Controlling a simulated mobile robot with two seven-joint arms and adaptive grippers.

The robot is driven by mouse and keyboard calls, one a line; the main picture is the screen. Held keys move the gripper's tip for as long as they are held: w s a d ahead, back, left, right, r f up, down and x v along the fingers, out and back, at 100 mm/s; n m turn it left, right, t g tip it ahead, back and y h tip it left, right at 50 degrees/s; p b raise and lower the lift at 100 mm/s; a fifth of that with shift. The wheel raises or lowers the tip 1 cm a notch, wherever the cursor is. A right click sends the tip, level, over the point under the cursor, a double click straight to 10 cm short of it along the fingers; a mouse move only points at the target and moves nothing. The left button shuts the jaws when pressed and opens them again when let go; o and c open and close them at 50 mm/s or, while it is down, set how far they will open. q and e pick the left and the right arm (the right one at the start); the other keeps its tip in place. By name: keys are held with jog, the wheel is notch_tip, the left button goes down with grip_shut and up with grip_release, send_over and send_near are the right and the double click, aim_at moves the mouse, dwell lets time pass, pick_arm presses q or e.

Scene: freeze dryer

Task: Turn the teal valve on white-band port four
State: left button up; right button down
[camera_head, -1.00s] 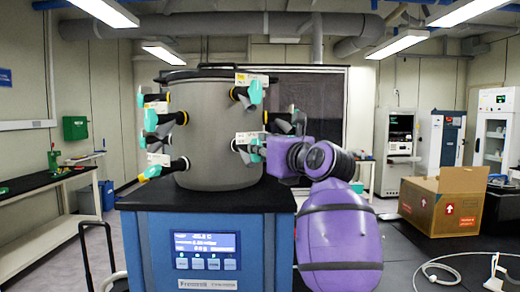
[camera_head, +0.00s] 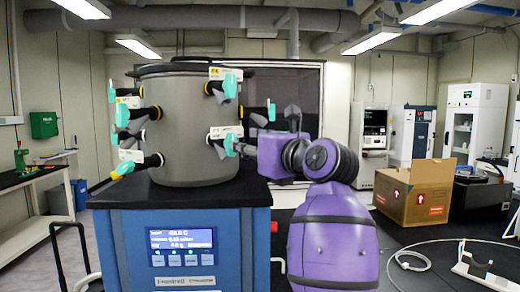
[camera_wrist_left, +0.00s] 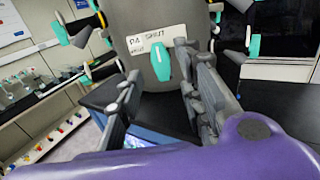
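The teal valve (camera_head: 230,145) sits on the lower right front of the grey drum (camera_head: 185,115), below a white label band (camera_head: 225,131). In the left wrist view the teal valve (camera_wrist_left: 160,62) stands nearly upright under a white label (camera_wrist_left: 155,40) that seems to read P4 SHUT. My left gripper (camera_wrist_left: 158,82) is open, its two fingers apart with the valve between or just beyond the tips; I cannot tell if they touch it. In the head view the purple arm reaches the drum from the right, and its fingertips are hard to make out. My right gripper is not in view.
Several other teal valves ring the drum, one (camera_head: 230,86) above and one (camera_head: 124,168) at lower left. The drum stands on the blue freeze dryer (camera_head: 185,245) with a lit screen.

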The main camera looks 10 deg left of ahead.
pick_arm(q)
jog(key=v, duration=0.6)
